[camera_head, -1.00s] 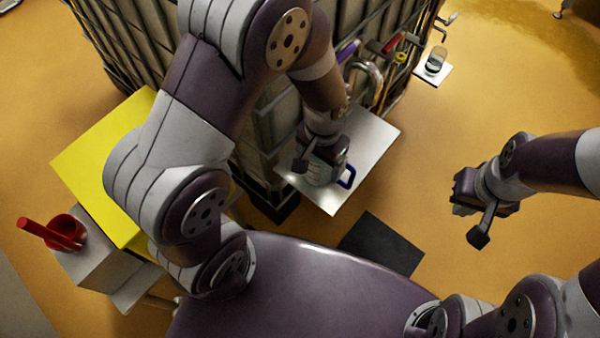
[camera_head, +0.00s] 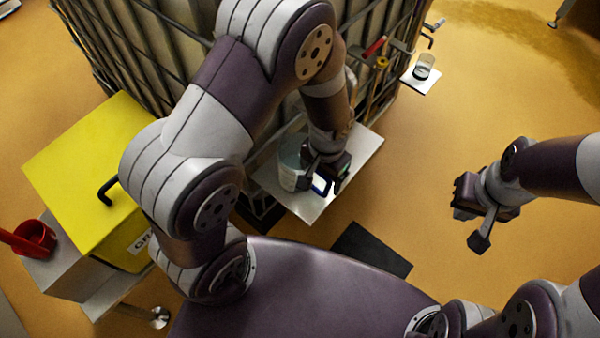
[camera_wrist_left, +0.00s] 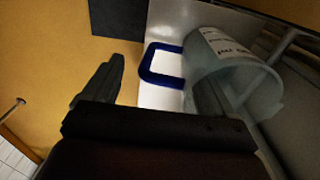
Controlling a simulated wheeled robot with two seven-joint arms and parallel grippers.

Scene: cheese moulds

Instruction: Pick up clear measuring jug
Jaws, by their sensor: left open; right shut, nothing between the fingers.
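The clear measuring jug (camera_head: 290,160) stands on a pale shelf (camera_head: 312,208) beside the caged tank, partly hidden by my left arm. Its blue handle (camera_head: 321,187) points toward the front right. In the left wrist view the jug (camera_wrist_left: 240,80) is translucent with printed markings, and its blue handle loop (camera_wrist_left: 147,65) lies ahead between the fingers. My left gripper (camera_head: 324,178) is open at the handle, not closed on it. One finger overlaps the jug's wall in the wrist view; I cannot tell whether it touches. My right gripper (camera_head: 479,215) is shut and empty, well to the right.
The caged tank (camera_head: 165,45) stands behind the shelf. A small glass (camera_head: 424,67) stands on a white plate at the back right. A dark mat (camera_head: 371,250) lies on the floor.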

